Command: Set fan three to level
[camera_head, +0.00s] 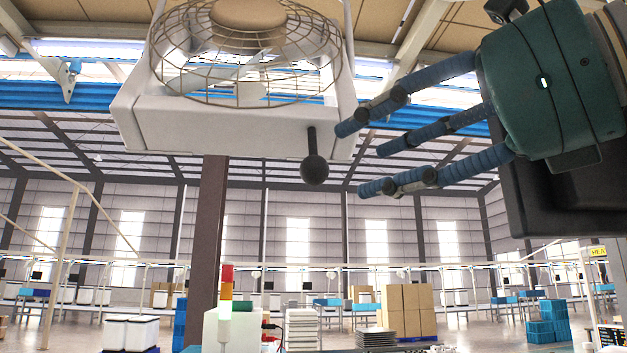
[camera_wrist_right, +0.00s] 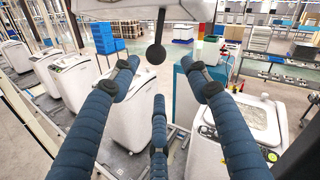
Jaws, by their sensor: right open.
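A fan with a round wire cage (camera_head: 245,60) and a white housing (camera_head: 215,128) hangs at the top of the head view. No number on it is readable. A dark lever with a ball knob (camera_head: 314,169) sticks down from the housing; the knob also shows in the right wrist view (camera_wrist_right: 156,53). My right gripper (camera_head: 362,155) comes in from the right with its blue fingers spread, empty, just right of the lever. In the right wrist view the knob appears beyond the open fingers (camera_wrist_right: 158,78), apart from them. My left gripper does not show.
A brown column (camera_head: 208,230) stands below and behind the fan. A signal light (camera_head: 226,290), cardboard boxes (camera_head: 405,310) and blue crates (camera_head: 548,322) are lower down. White machines (camera_wrist_right: 75,85) line the floor in the right wrist view. The air around the knob looks clear.

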